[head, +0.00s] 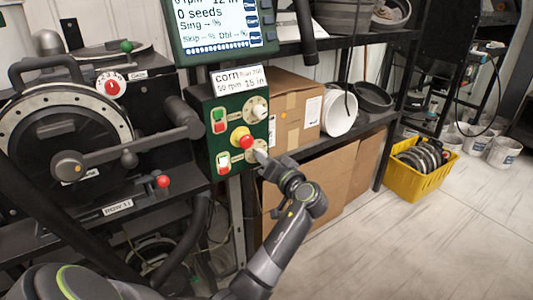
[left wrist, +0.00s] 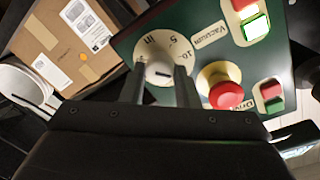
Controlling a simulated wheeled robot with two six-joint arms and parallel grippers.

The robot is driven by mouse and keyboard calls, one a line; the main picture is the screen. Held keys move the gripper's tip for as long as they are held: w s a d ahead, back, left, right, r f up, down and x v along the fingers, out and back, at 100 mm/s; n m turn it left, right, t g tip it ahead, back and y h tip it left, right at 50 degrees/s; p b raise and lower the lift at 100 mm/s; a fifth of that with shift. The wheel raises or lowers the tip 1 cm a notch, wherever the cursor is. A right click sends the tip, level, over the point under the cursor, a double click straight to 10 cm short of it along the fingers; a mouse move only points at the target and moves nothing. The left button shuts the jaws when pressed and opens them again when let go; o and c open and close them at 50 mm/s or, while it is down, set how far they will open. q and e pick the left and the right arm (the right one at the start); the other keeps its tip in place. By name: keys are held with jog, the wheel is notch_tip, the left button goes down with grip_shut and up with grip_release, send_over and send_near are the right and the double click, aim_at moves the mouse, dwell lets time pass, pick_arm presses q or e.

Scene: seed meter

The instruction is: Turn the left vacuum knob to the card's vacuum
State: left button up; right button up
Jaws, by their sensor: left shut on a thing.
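The green control box (head: 225,138) stands in the middle of the head view, with an upper dial (head: 255,109) and a lower dial on its right side. The lower dial is the vacuum knob (left wrist: 158,52); in the left wrist view it has a pale round face, "Vacuum" printed beside it and marks including 5, 10 and "in". My left gripper (head: 262,156) is at this knob, its fingers (left wrist: 162,88) shut on the grip, which they partly hide. The white card (head: 238,77) on top of the box reads "corn" and, in part, "15 in". My right gripper is out of view.
A red mushroom button (left wrist: 229,95) on a yellow base sits beside the knob, with red and green switches near it. A screen (head: 220,25) is above the box. Cardboard boxes (head: 288,105) and a white bucket (head: 338,113) stand to the right.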

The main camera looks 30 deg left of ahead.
pick_arm(q)
jog(key=shift+r+m+p, duration=0.15)
jog(key=shift+m+p, duration=1)
jog(key=shift+m, duration=0.35)
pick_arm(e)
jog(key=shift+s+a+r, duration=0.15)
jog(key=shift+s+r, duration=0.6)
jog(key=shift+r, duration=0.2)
pick_arm(q)
jog(key=o, duration=1)
jog(key=shift+w, duration=0.1)
jog(key=shift+d+g, duration=0.1)
jog(key=shift+g, duration=0.2)
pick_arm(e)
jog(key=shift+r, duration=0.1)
